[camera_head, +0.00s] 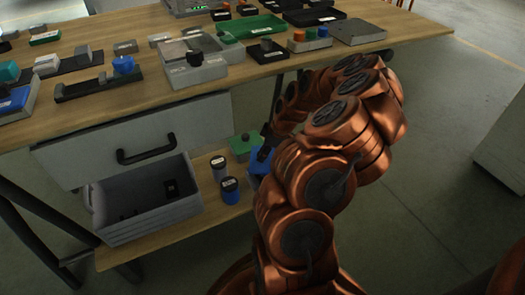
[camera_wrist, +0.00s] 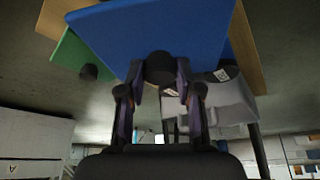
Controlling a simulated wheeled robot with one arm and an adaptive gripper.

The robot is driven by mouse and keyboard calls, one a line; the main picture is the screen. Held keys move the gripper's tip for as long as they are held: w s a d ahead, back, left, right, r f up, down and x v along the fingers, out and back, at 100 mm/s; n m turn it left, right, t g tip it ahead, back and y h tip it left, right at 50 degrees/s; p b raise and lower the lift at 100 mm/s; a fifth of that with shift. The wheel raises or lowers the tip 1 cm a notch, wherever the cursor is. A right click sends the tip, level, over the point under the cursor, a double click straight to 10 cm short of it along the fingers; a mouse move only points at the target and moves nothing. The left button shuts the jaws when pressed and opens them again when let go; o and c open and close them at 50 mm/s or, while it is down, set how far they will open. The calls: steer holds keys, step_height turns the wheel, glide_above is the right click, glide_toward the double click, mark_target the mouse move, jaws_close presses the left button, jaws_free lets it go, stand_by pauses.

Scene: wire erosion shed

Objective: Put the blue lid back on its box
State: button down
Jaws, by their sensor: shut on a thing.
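The blue lid (camera_wrist: 150,28) is a flat plate that fills the top of the wrist view. Its round dark knob (camera_wrist: 160,68) sits between the two fingers of my gripper (camera_wrist: 160,78), which is shut on it. In the head view a small part of the blue lid (camera_head: 258,165) shows low beside the bench's lower shelf, mostly hidden behind my arm. My gripper (camera_head: 266,150) is partly hidden there too. I cannot pick out the lid's own box in either view.
A green lid with a dark knob (camera_head: 245,141) lies close by the blue lid. Two dark-capped jars (camera_head: 229,190) stand on the lower shelf (camera_head: 207,220), near an open grey bin (camera_head: 150,232). The bench top (camera_head: 135,100) is crowded with blocks, trays and boxes.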

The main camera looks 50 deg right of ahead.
mark_target(267, 159)
steer(key=shift+s+f+b, duration=0.1)
steer(key=shift+f+b, duration=0.4)
steer(key=shift+f, duration=1.5)
steer(key=shift+f+b, duration=0.35)
steer(key=shift+f, duration=0.6)
steer(key=shift+f+b, duration=0.2)
steer(key=shift+b, duration=0.15)
stand_by(0.5)
steer(key=c, duration=0.7)
jaws_free()
steer(key=o, duration=0.5)
steer(key=shift+c, duration=0.2)
steer(key=shift+r, duration=0.15)
